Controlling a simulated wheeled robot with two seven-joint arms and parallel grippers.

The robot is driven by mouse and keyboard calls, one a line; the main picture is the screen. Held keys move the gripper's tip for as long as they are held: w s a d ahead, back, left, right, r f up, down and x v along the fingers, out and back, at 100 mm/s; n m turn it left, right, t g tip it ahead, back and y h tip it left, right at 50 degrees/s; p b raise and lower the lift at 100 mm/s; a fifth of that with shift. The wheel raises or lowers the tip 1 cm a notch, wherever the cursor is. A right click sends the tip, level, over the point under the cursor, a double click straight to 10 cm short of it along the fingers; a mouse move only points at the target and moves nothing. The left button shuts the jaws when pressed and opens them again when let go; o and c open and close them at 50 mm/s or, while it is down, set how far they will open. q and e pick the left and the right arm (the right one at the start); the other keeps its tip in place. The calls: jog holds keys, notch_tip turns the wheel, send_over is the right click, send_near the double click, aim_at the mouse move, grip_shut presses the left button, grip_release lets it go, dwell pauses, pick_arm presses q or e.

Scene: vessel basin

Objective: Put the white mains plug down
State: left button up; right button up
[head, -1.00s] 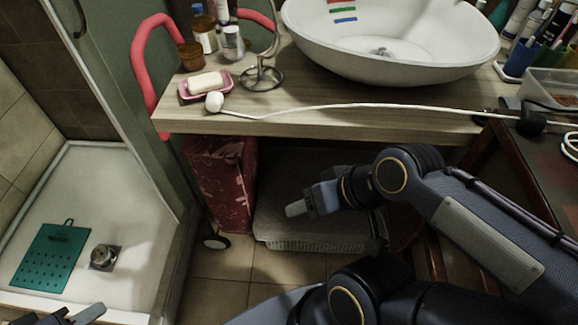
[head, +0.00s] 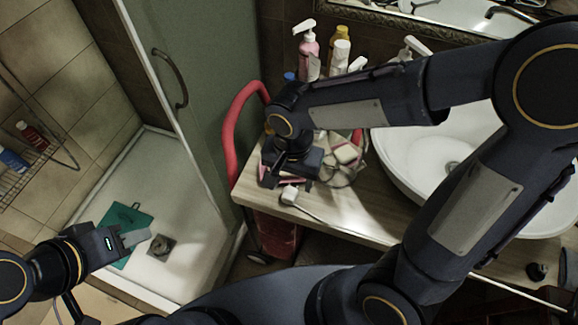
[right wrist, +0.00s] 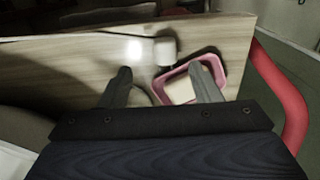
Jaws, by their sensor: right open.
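My right gripper (head: 286,178) is above the dish and close to the plug. Its two fingers (right wrist: 160,72) are spread with nothing held between them, and the plug is free of them. My left gripper (head: 135,238) is empty in front of the shower tray; its finger gap is not clear.
A white basin (head: 395,165) stands on the counter to the right. Bottles (head: 309,50) stand at the back. A red tubular rail (head: 231,130) rises at the counter's left end. Bare counter (head: 345,218) lies right of the plug.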

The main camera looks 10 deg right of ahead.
aim_at(289, 192)
jog(key=f, duration=0.7)
jog(key=shift+w+a+f, duration=0.25)
jog(key=shift+w+f, duration=0.05)
jog(key=shift+f, duration=0.05)
jog(key=c, duration=1.1)
jog(key=shift+r, duration=0.1)
jog(key=shift+c, duration=0.2)
